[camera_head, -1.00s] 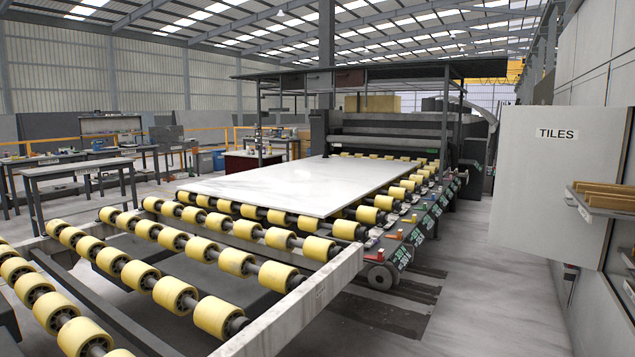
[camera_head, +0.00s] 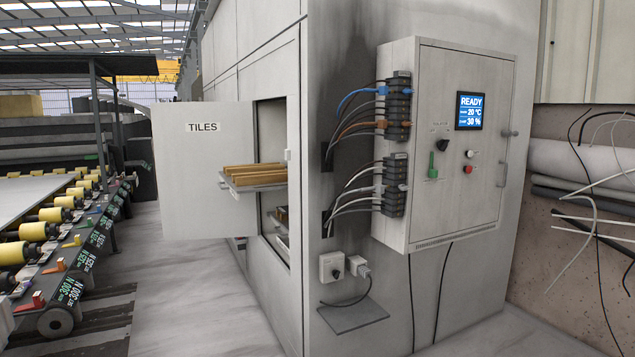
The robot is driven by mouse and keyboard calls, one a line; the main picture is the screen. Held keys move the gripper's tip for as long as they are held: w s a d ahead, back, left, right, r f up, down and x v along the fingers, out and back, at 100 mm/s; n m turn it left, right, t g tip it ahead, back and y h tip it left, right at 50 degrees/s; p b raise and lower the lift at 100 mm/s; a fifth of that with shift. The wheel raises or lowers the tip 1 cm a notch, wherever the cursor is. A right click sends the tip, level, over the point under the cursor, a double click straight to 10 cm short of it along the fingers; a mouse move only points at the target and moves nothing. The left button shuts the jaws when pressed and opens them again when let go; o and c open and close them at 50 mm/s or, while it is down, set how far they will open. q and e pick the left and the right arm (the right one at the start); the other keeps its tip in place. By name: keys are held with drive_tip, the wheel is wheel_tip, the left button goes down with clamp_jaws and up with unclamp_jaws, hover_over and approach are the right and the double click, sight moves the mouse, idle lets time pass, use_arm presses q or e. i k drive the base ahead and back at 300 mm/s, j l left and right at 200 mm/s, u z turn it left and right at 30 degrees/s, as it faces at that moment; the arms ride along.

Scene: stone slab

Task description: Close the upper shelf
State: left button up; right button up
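The upper shelf (camera_head: 262,186) is a grey tray that sticks out of the open cabinet on its left side. It carries several yellow-brown bars or tiles (camera_head: 250,173). The cabinet door (camera_head: 190,185), marked TILES, stands swung open to the left behind the shelf. A lower shelf (camera_head: 281,236) shows partly inside the cabinet opening, below the upper one, and seems to stay within it. Neither of my grippers shows in the head view.
A control box (camera_head: 455,150) with a READY screen and cables is on the cabinet's right face. A socket (camera_head: 333,266) and a small ledge (camera_head: 352,315) sit below. A roller conveyor (camera_head: 50,240) is at left. Clear floor (camera_head: 185,300) lies between.

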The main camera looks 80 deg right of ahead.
sight(238, 180)
drive_tip(key=z, duration=1.95)
drive_tip(key=i+j+z, duration=0.15)
drive_tip(key=i, duration=0.35)
drive_tip(key=i+j+z, duration=0.1)
drive_tip(key=i, duration=0.4)
drive_tip(key=i+j+z, duration=0.15)
drive_tip(key=i, duration=0.35)
drive_tip(key=i+j+z, duration=0.15)
drive_tip(key=i+j, duration=0.2)
drive_tip(key=i, duration=0.15)
